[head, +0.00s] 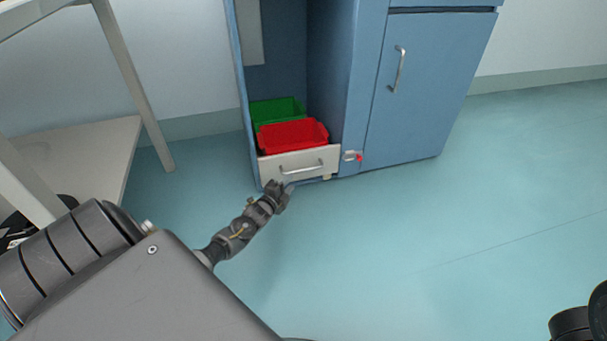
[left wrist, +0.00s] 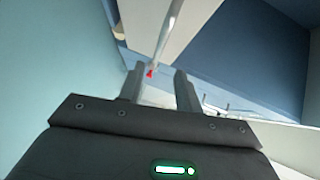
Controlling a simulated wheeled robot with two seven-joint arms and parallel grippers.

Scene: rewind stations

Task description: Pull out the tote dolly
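The tote dolly (head: 298,163) has a pale front panel with a metal bar handle (head: 302,169). It sits low in the open bay of a blue cabinet. It carries a red tote (head: 292,134) in front and a green tote (head: 277,110) behind. My left gripper (head: 285,185) is just in front of the panel, below and left of the handle's middle. In the left wrist view its two fingers (left wrist: 161,82) are apart, and the handle bar (left wrist: 170,32) runs down toward the gap between them. Contact is not clear. My right gripper does not show.
The blue cabinet (head: 416,95) has a closed door right of the bay. A small red-tipped latch (head: 356,156) is at the bay's lower right edge. A pale shelf rack (head: 85,160) stands at the left. The floor (head: 400,240) in front is clear.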

